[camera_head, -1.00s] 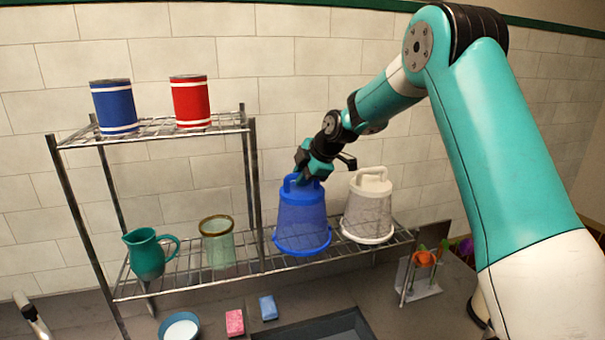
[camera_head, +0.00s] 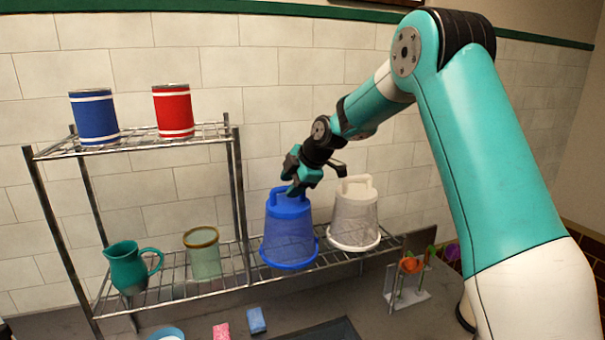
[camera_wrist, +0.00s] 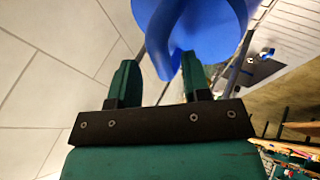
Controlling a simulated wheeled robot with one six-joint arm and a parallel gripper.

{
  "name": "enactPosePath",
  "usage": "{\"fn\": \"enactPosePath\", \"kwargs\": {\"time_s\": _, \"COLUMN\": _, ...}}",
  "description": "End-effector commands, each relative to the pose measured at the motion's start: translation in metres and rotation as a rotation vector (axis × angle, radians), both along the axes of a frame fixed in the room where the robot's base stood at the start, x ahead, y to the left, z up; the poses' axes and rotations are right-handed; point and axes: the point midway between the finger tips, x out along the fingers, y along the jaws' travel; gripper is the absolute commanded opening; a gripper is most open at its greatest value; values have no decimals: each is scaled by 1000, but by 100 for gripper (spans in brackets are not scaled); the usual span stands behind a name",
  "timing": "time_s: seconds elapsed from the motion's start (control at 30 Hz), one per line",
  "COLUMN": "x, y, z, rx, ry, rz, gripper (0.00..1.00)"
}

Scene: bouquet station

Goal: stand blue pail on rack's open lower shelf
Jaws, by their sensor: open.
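The blue pail (camera_head: 289,238) stands upside down, its wide rim below and its handle on top, on the open right part of the rack's lower shelf (camera_head: 205,286), just left of the white pail. My gripper (camera_head: 299,188) is open just above and to the right of the pail's handle. In the wrist view, the blue pail (camera_wrist: 200,22) and its handle lie beyond the open fingertips (camera_wrist: 160,75), and the jaws hold nothing. Whether a finger still touches the handle is hard to tell.
A white pail (camera_head: 354,216) stands close to the right. A green glass (camera_head: 204,258) and teal pitcher (camera_head: 126,267) are on the shelf to the left. Blue (camera_head: 95,118) and red (camera_head: 173,111) cans stand on the upper shelf. A small tool holder (camera_head: 408,283) is at right.

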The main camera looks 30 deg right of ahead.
Motion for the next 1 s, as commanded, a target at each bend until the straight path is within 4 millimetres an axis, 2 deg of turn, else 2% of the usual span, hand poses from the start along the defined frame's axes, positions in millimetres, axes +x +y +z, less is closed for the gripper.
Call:
{"fn": "enactPosePath", "kwargs": {"time_s": 0.4, "x": -47, "y": -21, "z": 65, "rx": -2, "ry": -4, "rz": -1, "gripper": 44}}
{"fn": "enactPosePath", "kwargs": {"time_s": 0.53, "x": -54, "y": -24, "z": 76, "rx": -1, "ry": -1, "rz": -1, "gripper": 44}}
{"fn": "enactPosePath", "kwargs": {"time_s": 0.7, "x": -57, "y": -22, "z": 80, "rx": 3, "ry": 4, "rz": -2, "gripper": 44}}
{"fn": "enactPosePath", "kwargs": {"time_s": 0.77, "x": -62, "y": -9, "z": 79, "rx": 24, "ry": 22, "rz": -11, "gripper": 44}}
{"fn": "enactPosePath", "kwargs": {"time_s": 0.87, "x": -88, "y": 37, "z": 72, "rx": 105, "ry": 104, "rz": -61, "gripper": 44}}
{"fn": "enactPosePath", "kwargs": {"time_s": 0.97, "x": -141, "y": 104, "z": 57, "rx": 217, "ry": 256, "rz": -160, "gripper": 44}}
{"fn": "enactPosePath", "kwargs": {"time_s": 1.0, "x": -169, "y": 129, "z": 49, "rx": 256, "ry": 327, "rz": -213, "gripper": 44}}
